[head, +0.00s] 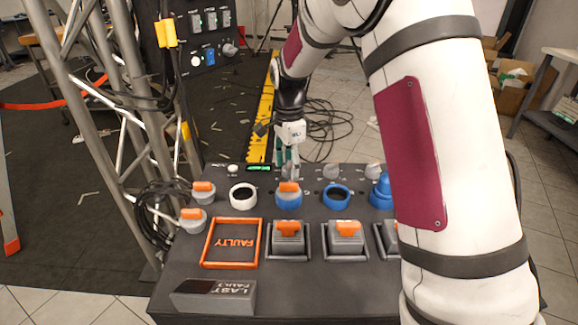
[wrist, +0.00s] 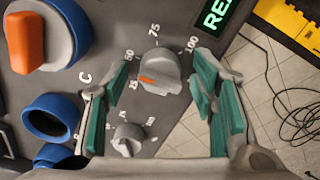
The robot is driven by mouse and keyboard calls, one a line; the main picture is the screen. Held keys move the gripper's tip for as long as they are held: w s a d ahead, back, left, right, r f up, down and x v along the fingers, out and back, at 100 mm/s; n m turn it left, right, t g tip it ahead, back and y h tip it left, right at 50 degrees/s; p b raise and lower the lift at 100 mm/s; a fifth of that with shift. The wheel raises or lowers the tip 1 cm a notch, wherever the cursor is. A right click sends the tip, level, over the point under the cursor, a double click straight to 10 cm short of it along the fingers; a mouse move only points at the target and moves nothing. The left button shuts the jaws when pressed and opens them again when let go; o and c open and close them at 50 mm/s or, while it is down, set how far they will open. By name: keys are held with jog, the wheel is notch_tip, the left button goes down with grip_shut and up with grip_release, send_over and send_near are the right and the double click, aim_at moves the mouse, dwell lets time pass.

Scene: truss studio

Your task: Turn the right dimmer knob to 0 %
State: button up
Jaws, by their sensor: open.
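The panel lettering is upside down in the head view, so its right lies at the picture's left. The right dimmer knob (wrist: 165,67) is grey; its orange mark points about at 25. Marks for 50, 75 and 100 are readable; the 0 mark is not. My gripper (wrist: 163,75) is open, with green-padded fingers on either side of this knob, apparently apart from it. In the head view my gripper (head: 290,170) points down at the panel's far edge and hides most of that knob. Another small grey dial (wrist: 127,139) stands beside it, also seen in the head view (head: 331,170).
The dark panel (head: 290,302) carries a blue knob with an orange grip (head: 288,196) close by my gripper, a blue ring (head: 336,195), a white ring (head: 243,196) and orange switches (head: 289,229). A green display (wrist: 218,14) is next to the dimmer. Truss poles (head: 75,110) stand left.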

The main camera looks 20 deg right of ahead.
jog(key=shift+f, duration=0.1)
jog(key=c, duration=1.1)
jog(key=shift+c, duration=0.2)
